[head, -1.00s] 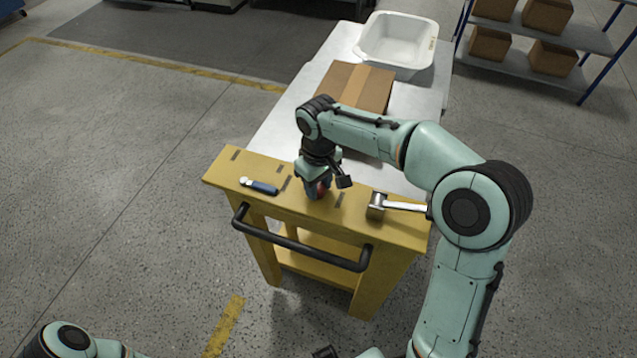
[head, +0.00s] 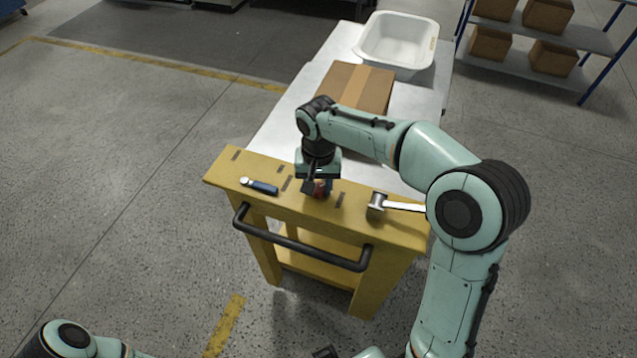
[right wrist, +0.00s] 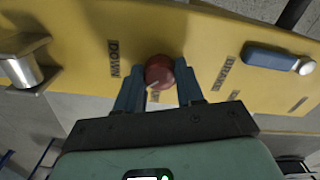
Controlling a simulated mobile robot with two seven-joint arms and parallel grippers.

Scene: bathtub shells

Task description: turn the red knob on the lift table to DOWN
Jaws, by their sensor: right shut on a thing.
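The red knob (right wrist: 159,72) is on the yellow end panel (head: 225,170) of the lift table. It shows partly in the head view (head: 322,187), below my right gripper. My right gripper (right wrist: 159,88) is shut on the knob, with a blue-grey finger on each side. A pale mark on the knob's face points to the lower left in the right wrist view. The DOWN label (right wrist: 113,58) is left of the knob there. Other dark labels are on its right and partly behind a finger.
A cardboard box (head: 372,88) and white tub (head: 362,42) stand on the table top behind. A black handle bar (head: 300,246) runs along the front.

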